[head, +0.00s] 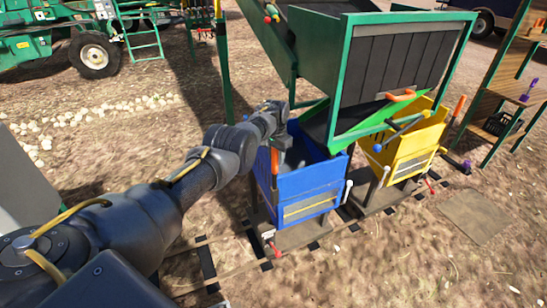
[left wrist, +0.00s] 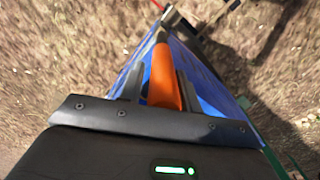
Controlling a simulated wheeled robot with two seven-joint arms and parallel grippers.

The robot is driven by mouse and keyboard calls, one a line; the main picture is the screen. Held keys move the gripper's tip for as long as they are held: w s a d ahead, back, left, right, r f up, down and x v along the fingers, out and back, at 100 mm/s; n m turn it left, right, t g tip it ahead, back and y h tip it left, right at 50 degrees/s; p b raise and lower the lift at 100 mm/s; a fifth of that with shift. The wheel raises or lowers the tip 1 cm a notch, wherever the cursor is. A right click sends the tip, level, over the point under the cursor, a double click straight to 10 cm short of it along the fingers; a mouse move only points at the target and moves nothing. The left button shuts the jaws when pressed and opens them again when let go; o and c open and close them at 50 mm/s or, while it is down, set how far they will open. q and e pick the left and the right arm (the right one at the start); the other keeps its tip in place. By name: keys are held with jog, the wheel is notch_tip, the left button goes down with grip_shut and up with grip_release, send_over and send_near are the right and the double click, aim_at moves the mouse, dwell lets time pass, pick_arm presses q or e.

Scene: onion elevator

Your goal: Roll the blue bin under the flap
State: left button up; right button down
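The blue bin (head: 308,187) stands on the rails, below and left of the green-framed chute with its flap (head: 402,64). An upright orange handle (head: 274,166) is at the bin's left corner. My left gripper (head: 281,143) is at this handle. In the left wrist view the orange handle (left wrist: 165,78) lies between the two fingers of my left gripper (left wrist: 161,84), which are close on both sides of it, and the gripper looks shut on it. Blue bin walls (left wrist: 205,82) show below. My right gripper is not in view.
A yellow bin (head: 408,150) stands right of the blue one, under the chute's right side. Rails with dark sleepers (head: 207,262) run toward the lower left. A wooden shelf (head: 508,85) is at the right. A green machine (head: 60,40) is at the back left.

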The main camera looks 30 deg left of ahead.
pick_arm(q)
jog(key=shift+o, duration=1.1)
jog(key=shift+w+d+f, duration=0.1)
jog(key=shift+f, duration=0.1)
jog(key=shift+r, duration=0.25)
notch_tip(320, 180, up, 10)
jog(key=shift+r+p, duration=0.2)
jog(key=shift+p, duration=0.45)
